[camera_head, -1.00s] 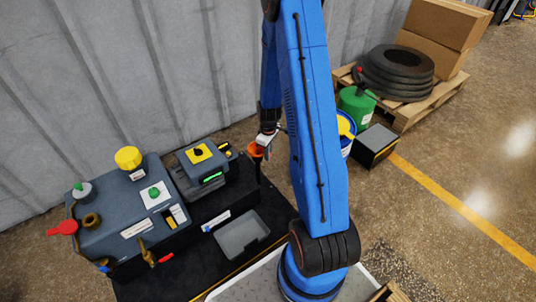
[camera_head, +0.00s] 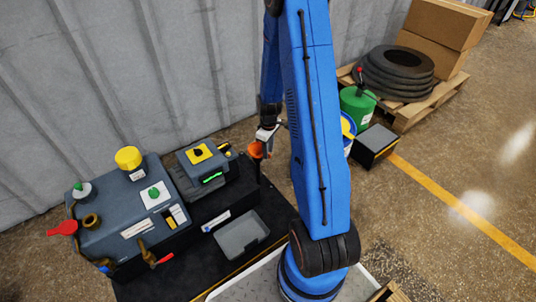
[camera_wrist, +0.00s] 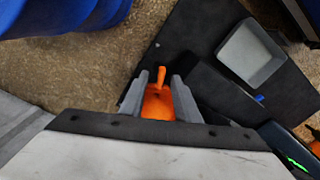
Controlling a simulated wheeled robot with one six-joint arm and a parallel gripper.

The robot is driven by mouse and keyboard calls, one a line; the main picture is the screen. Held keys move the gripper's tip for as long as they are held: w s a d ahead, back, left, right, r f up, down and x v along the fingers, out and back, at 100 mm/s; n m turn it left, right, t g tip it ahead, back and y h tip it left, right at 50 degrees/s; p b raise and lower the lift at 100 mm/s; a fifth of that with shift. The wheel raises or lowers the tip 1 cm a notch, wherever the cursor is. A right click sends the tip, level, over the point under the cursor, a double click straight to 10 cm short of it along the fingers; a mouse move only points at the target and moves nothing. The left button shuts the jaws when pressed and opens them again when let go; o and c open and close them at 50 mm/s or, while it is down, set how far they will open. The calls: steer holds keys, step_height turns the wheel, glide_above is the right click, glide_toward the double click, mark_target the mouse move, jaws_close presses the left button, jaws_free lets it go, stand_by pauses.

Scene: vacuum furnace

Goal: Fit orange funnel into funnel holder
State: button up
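The orange funnel (camera_head: 256,149) is at the right side of the black bench, above a dark upright post (camera_head: 260,170). In the wrist view, the orange funnel (camera_wrist: 158,103) lies between the two grey fingers, its narrow end pointing away from the camera. My gripper (camera_head: 266,144) is at the funnel's upper right; in the wrist view, its fingers (camera_wrist: 161,79) flank the orange body and appear to press on it. The post may be the funnel holder, but its top is too small to make out. I cannot tell whether the funnel touches it.
A grey open tray (camera_head: 242,236) lies on the black bench (camera_head: 180,278). A grey unit with a yellow knob (camera_head: 200,153) and a larger valve unit (camera_head: 130,205) stand to the left. A green can (camera_head: 357,104) and black box (camera_head: 376,145) stand right of my arm.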

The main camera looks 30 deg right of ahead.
step_height(320, 180, up, 14)
steer(key=shift+r, duration=0.15)
stand_by(0.4)
steer(key=shift+s, duration=0.1)
stand_by(0.4)
